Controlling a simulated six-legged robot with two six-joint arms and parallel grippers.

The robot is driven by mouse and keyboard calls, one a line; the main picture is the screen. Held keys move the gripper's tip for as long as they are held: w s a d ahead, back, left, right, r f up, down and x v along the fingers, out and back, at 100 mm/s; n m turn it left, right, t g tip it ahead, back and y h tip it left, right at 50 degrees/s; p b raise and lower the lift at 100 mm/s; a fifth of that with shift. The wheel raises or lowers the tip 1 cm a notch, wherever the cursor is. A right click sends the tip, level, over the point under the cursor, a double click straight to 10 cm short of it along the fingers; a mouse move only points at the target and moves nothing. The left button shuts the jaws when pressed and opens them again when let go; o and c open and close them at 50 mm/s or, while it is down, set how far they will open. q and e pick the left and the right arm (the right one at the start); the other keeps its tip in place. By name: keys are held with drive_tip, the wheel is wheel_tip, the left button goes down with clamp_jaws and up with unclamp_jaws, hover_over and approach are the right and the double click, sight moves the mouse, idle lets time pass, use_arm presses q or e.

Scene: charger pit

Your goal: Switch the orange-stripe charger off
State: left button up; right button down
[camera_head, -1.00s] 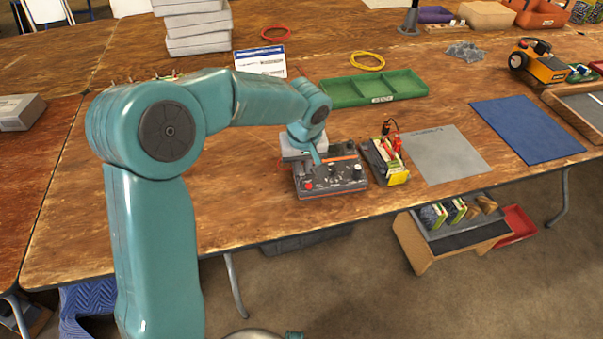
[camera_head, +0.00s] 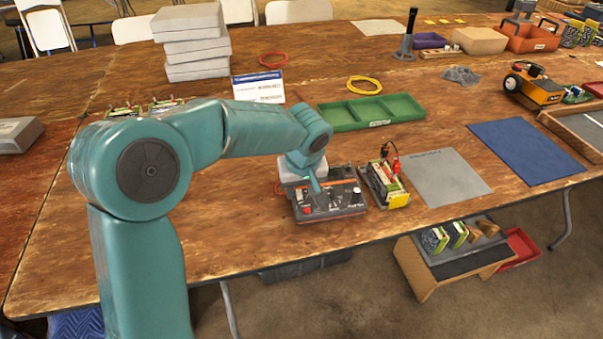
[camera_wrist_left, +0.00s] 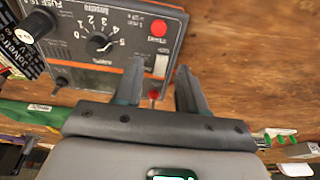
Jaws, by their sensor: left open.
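The dark charger (camera_head: 345,200) sits near the front edge of the table in the head view. In the left wrist view the charger (camera_wrist_left: 110,25) appears upside down, with an orange stripe, a numbered dial (camera_wrist_left: 98,43), a red button (camera_wrist_left: 159,29) and a pale switch (camera_wrist_left: 161,66). My left gripper (camera_head: 316,190) reaches down over the charger's panel. In the left wrist view the left gripper (camera_wrist_left: 159,68) is open, and the pale switch shows between its fingertips. I cannot tell whether a finger touches the panel. My right gripper is not in view.
A battery pack with red clips (camera_head: 384,180) stands just right of the charger. A green tray (camera_head: 371,112) lies behind. A grey mat (camera_head: 445,178) and a blue mat (camera_head: 525,152) lie to the right. The table left of the charger is mostly clear.

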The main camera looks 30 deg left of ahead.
use_arm(q)
drive_tip(key=p+v, duration=0.2)
drive_tip(key=v, duration=1.3)
drive_tip(key=shift+s+r+p, duration=0.15)
drive_tip(key=shift+r+p, duration=0.15)
drive_tip(key=shift+r, duration=0.1)
drive_tip(key=shift+s+f, duration=0.1)
